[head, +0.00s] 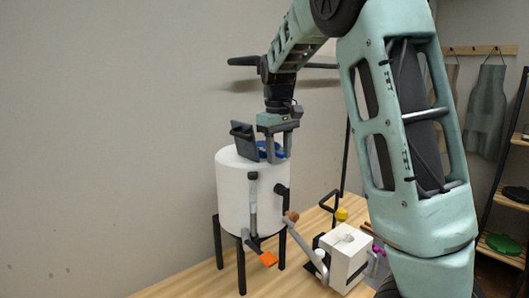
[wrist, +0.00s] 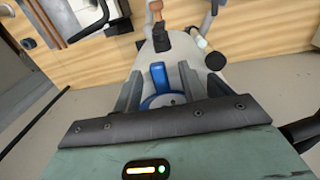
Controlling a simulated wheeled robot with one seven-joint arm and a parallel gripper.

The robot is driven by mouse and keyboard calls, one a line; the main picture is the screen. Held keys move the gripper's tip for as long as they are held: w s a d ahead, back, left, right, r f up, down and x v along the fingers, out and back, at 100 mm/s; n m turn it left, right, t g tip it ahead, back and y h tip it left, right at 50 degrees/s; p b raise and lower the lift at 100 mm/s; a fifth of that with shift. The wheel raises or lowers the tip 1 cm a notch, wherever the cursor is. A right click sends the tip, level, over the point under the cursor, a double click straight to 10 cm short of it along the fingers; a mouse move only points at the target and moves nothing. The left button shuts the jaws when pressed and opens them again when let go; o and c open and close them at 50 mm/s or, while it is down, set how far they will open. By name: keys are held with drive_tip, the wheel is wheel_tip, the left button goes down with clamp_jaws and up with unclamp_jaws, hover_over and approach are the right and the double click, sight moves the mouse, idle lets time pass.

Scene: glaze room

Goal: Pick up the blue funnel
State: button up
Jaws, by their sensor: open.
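The blue funnel (head: 262,146) rests on top of the white cylindrical tank (head: 236,195), partly hidden behind my gripper in the head view. My gripper (head: 278,154) points down over the tank top, with its fingers at the funnel. In the wrist view the funnel (wrist: 158,77) lies between the two open fingers of my gripper (wrist: 160,75), its blue upright part in the middle and its round rim lower down. The gripper's front plate hides part of the rim. I cannot tell whether either finger touches it.
A white box-shaped device (head: 344,258) stands on the wooden table (head: 185,284) at right.

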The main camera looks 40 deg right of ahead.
drive_tip(key=shift+f+p, duration=0.35)
drive_tip(key=shift+f, duration=1.4)
clamp_jaws()
drive_tip(key=shift+r, duration=0.15)
